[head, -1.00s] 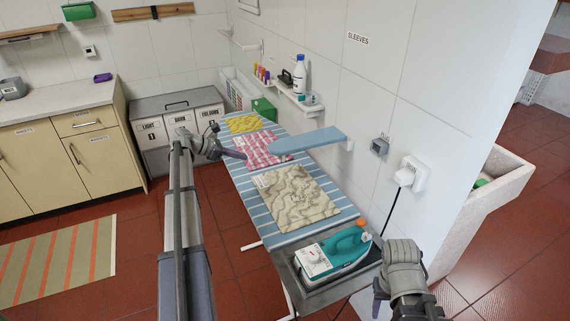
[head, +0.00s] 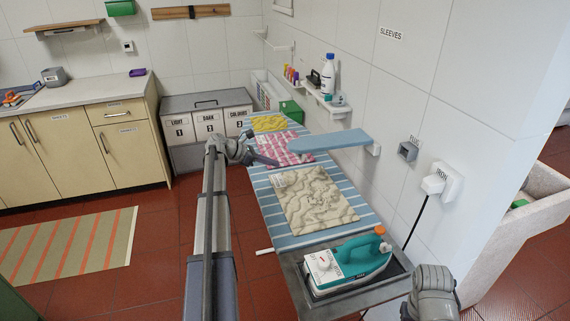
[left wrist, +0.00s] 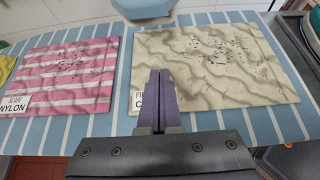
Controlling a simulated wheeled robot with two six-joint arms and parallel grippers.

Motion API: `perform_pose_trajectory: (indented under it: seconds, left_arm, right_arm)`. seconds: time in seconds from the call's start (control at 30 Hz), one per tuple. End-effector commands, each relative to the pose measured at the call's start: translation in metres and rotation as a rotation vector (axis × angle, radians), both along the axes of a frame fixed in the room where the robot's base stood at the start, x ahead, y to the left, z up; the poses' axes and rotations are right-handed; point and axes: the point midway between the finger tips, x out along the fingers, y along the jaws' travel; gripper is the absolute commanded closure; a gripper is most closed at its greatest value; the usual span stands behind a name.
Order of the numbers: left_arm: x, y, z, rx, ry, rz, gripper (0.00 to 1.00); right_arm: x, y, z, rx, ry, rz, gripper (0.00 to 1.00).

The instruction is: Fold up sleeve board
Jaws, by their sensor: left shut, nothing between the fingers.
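The sleeve board (head: 328,140) is a light blue padded board. It sticks out level from the tiled wall, above the ironing board, under a "SLEEVES" label (head: 390,33). Its rounded end also shows at the top of the left wrist view (left wrist: 145,7). My left gripper (head: 277,162) is shut and empty, just left of and below the board's free end, apart from it, over the pink striped cloth. Its closed fingers show in the left wrist view (left wrist: 160,78). My right gripper (head: 408,309) is at the bottom edge, its fingers mostly cut off.
The striped ironing board (head: 271,210) holds a yellow cloth (head: 270,123), a pink cloth (head: 287,147) and a beige cloth (head: 310,200). A teal iron (head: 350,265) stands on the near tray. Laundry bins (head: 207,125) stand at the back.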

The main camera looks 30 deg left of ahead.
Motion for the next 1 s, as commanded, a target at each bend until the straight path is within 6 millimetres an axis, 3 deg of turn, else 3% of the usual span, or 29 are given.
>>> perform_pose_trajectory:
  seconds: [0.53,0.6,1.0]
  left_arm:
    - [0.063,-0.054,-0.053,0.001,0.000,-0.003,1.00]
    - [0.062,-0.053,-0.032,0.000,0.000,0.000,1.00]
    - [0.066,-0.056,-0.008,0.000,0.000,0.000,1.00]
  right_arm:
    - [0.000,0.000,-0.053,0.000,0.000,0.000,0.50]
    - [0.000,0.000,-0.032,0.000,0.000,0.000,0.50]
    - [0.000,0.000,-0.008,0.000,0.000,0.000,0.50]
